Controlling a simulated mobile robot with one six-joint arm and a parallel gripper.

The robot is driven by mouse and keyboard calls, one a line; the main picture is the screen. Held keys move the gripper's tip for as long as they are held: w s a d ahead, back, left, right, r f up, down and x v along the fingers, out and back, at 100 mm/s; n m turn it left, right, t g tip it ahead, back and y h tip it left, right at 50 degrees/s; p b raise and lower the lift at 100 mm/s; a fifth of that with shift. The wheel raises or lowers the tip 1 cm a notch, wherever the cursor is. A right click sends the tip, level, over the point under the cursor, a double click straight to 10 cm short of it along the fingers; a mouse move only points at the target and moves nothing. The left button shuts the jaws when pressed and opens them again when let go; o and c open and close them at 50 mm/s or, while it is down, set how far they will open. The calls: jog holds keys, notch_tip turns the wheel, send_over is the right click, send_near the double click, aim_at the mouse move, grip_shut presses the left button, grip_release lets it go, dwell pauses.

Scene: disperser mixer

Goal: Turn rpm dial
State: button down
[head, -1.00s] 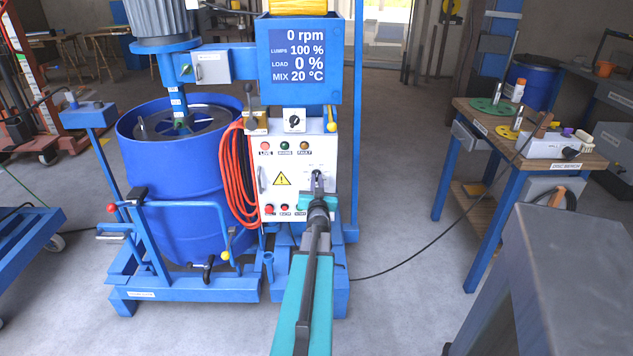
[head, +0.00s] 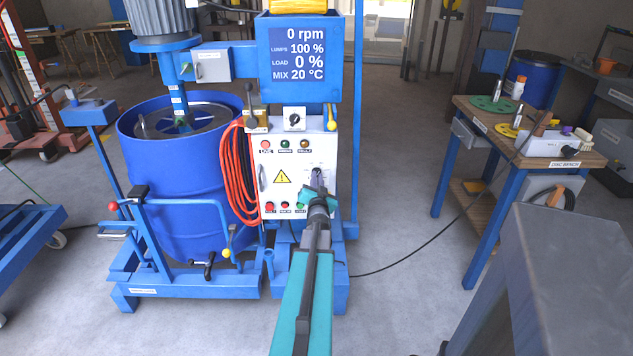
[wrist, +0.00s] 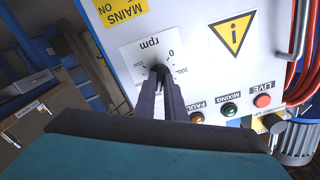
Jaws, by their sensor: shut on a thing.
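The rpm dial sits on a white scale plate (wrist: 139,62) marked "rpm" on the white control panel (head: 275,185). In the wrist view my gripper (wrist: 161,74) has its dark fingers closed around the dial, which is mostly hidden between the fingertips. In the head view my gripper (head: 317,181) is at the right side of the panel, with its teal body tilted. The display (head: 297,54) above reads 0 rpm, lumps 100 %, load 0 % and mix 20 °C.
A black rotary switch (head: 294,119) sits above the panel. Lamps (head: 285,144) and push buttons (head: 284,206) are left of my gripper. Orange cable (head: 235,175) hangs at the panel's left, beside the blue drum (head: 170,180). A workbench (head: 530,145) stands at right; the floor between is mostly clear.

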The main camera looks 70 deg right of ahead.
jog(key=c, duration=1.8)
grip_release()
jog(key=shift+s, duration=0.4)
jog(key=shift+w, duration=0.15)
jog(key=shift+a, duration=0.1)
jog(key=p+v, duration=0.8)
jog(key=v, duration=0.5)
jog(key=shift+a+r, duration=0.1)
jog(key=shift+a, duration=0.1)
